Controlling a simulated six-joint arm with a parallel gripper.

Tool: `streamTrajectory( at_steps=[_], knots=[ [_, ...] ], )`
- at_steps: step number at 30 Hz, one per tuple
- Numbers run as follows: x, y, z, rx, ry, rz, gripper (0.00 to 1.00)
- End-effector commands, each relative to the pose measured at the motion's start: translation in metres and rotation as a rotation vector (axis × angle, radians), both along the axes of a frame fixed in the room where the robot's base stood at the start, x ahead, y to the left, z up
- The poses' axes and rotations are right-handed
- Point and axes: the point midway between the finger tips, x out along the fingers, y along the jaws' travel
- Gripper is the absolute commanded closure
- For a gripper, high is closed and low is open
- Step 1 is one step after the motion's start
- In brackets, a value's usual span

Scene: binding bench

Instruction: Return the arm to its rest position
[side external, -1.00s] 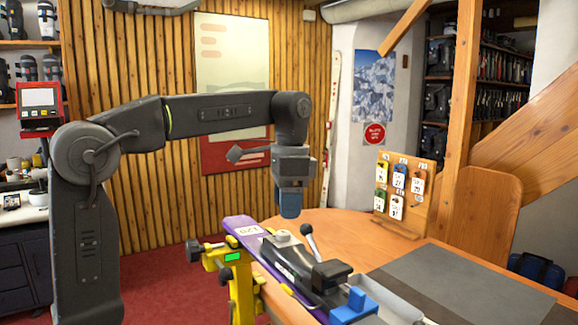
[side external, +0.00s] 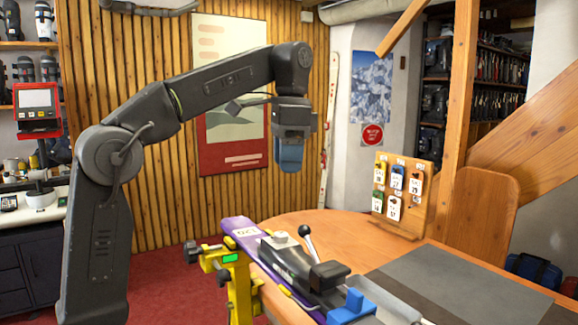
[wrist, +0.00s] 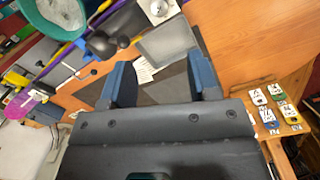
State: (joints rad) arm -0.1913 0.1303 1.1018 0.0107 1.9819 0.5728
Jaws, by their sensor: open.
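My gripper (side external: 289,160) hangs in the air, well above the bench and the purple ski, pointing down. In the wrist view my gripper (wrist: 163,84) shows two blue fingers set apart, with nothing between them. The purple ski (side external: 246,237) with a black binding (side external: 290,262) lies clamped in the yellow vise (side external: 237,280) at the bench's left edge. The ski, part of the binding and the vise also show at the upper left of the wrist view.
The wooden bench (side external: 330,222) carries a dark grey mat (side external: 450,285), largely bare. A wooden board with several tags (side external: 402,190) stands at the back. A wooden post (side external: 455,130) rises behind it. A red-framed screen (side external: 37,105) stands at the left.

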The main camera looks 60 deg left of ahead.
Motion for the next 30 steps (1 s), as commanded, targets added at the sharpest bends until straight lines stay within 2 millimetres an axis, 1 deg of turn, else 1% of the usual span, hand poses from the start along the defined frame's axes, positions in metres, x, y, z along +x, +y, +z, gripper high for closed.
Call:
streamTrajectory(
  at_steps=[8, 11, 14, 20, 23, 30],
  knots=[
    [-0.002, -0.001, -0.001, 0.002, -0.007, 0.004, 0.44],
    [-0.009, -0.007, -0.006, 0.008, -0.035, 0.021, 0.44],
    [-0.022, -0.015, -0.018, 0.017, -0.090, 0.056, 0.44],
    [-0.058, -0.036, -0.059, 0.021, -0.236, 0.149, 0.44],
    [-0.078, -0.045, -0.085, 0.013, -0.307, 0.198, 0.44],
    [-0.123, -0.062, -0.154, -0.033, -0.466, 0.308, 0.44]
  ],
)
